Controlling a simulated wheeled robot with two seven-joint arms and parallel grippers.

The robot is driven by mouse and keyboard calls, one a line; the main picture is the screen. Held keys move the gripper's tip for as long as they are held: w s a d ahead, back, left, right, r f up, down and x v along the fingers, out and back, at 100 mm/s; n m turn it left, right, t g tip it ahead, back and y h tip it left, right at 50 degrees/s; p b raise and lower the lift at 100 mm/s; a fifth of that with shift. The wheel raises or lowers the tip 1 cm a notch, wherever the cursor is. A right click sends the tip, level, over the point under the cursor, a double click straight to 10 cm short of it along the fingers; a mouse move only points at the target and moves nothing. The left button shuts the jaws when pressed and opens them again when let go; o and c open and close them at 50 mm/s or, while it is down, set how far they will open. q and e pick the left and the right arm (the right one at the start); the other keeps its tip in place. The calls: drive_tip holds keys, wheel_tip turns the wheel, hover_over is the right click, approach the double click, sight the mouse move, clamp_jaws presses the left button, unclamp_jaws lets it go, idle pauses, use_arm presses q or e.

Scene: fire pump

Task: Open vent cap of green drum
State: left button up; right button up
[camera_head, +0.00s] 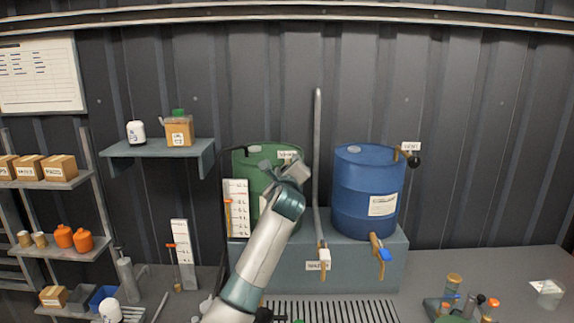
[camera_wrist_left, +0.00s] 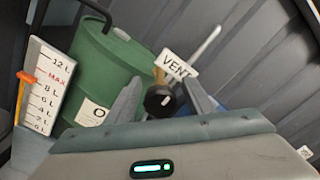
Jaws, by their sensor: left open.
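The green drum (camera_head: 246,163) stands on the grey bench, partly hidden behind my left arm. It also fills the upper left of the left wrist view (camera_wrist_left: 105,62). Its vent cap is a round black knob (camera_wrist_left: 160,101) on a brass-coloured stem, with a white VENT tag (camera_wrist_left: 178,65) beside it. My left gripper (camera_head: 281,165) is at the drum's upper right side in the head view. Its jaws are open, and the black cap shows between the two fingers in the wrist view (camera_wrist_left: 162,88). I cannot tell whether they touch it. My right gripper is not in view.
A blue drum (camera_head: 365,190) with its own vent and tap stands to the right. A vertical grey pipe (camera_head: 317,140) rises between the drums. A level scale board (camera_head: 237,208) stands left of the green drum. A wall shelf (camera_head: 160,150) holds two containers.

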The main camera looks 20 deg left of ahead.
use_arm(q)
drive_tip(key=c, duration=1)
drive_tip(key=shift+c, duration=0.2)
